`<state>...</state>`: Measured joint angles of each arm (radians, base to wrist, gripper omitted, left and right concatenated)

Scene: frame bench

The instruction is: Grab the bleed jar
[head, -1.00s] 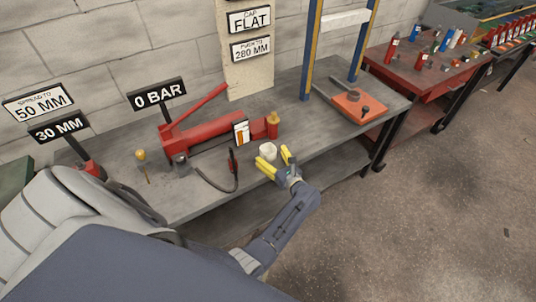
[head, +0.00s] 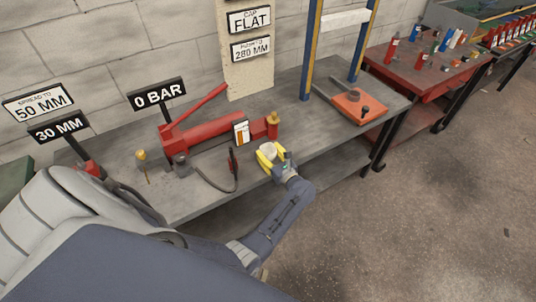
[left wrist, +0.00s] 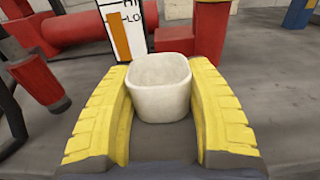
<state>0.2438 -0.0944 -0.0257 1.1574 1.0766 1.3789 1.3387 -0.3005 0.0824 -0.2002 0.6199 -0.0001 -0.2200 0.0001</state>
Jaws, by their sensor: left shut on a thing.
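The bleed jar, a small white open-topped cup (head: 269,149), stands upright near the front edge of the grey bench. It also shows in the left wrist view (left wrist: 160,90), between the yellow fingers. My left gripper (head: 269,156) is shut on it, with one finger on each side. In the left wrist view the fingers (left wrist: 160,110) flank the jar's walls, and the jar looks empty. I cannot tell whether it is lifted off the bench. My right gripper is not in view.
Behind the jar lies a red pump (head: 205,133) with a level gauge card (head: 241,132) and a black-ended hose (head: 233,170). A blue and yellow press frame (head: 310,55) stands to the right, with an orange plate (head: 358,105). The bench front right of the jar is clear.

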